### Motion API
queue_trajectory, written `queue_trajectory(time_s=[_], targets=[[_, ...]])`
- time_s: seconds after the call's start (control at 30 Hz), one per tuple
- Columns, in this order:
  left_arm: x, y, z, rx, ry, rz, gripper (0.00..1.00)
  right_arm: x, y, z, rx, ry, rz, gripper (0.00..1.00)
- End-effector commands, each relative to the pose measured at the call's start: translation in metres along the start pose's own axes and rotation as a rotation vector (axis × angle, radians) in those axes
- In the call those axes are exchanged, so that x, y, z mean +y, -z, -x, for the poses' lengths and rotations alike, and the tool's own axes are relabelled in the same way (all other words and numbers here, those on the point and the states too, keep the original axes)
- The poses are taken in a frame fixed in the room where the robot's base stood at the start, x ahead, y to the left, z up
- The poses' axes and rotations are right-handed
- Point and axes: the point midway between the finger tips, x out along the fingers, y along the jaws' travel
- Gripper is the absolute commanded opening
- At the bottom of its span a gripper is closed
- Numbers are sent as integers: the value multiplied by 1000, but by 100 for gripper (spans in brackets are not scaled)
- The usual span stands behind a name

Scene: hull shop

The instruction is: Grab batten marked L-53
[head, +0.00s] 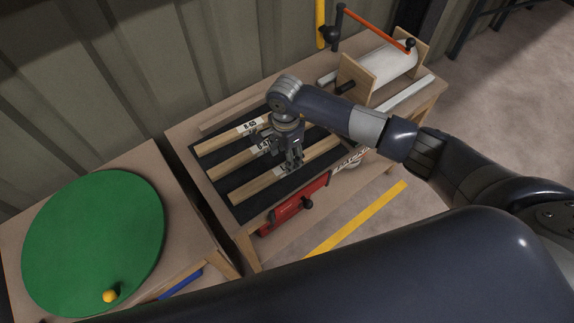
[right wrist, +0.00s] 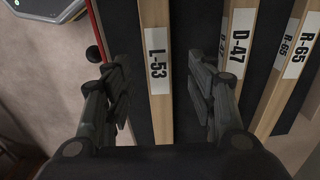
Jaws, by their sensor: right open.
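The batten marked L-53 (right wrist: 160,115) is a pale wooden strip with a white label, lying between my right gripper's fingers in the right wrist view. The D-47 batten (right wrist: 235,62) lies just right of the right finger, and the R-65 batten (right wrist: 298,60) further right. In the head view the R-65 batten (head: 222,141) is farthest back. My left gripper is out of view.
The battens lie on a black mat (head: 222,188) on a wooden bench. A white roll in a wooden stand (head: 357,76) is at the back right. A green disc (head: 95,235) with a yellow ball stands left.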

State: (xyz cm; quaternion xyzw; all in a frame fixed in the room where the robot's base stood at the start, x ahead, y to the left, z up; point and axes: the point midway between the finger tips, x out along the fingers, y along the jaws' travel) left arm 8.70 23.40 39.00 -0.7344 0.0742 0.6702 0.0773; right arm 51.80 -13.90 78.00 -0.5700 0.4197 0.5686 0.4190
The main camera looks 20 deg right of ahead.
Motion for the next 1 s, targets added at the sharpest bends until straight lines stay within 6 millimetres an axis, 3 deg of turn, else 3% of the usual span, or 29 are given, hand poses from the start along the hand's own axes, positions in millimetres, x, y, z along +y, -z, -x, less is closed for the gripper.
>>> queue_trajectory(time_s=[0.13,0.3,0.57,0.8,1.0], targets=[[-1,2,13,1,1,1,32,5,2,-22,-3,-7,-4,52],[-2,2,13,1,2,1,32,3,2,-40,-2,-2,-2,52],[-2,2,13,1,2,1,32,2,2,-42,-2,0,-1,52],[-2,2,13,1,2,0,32,2,2,-42,-2,-1,-1,1],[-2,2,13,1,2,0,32,2,2,-42,-2,0,-1,1]])
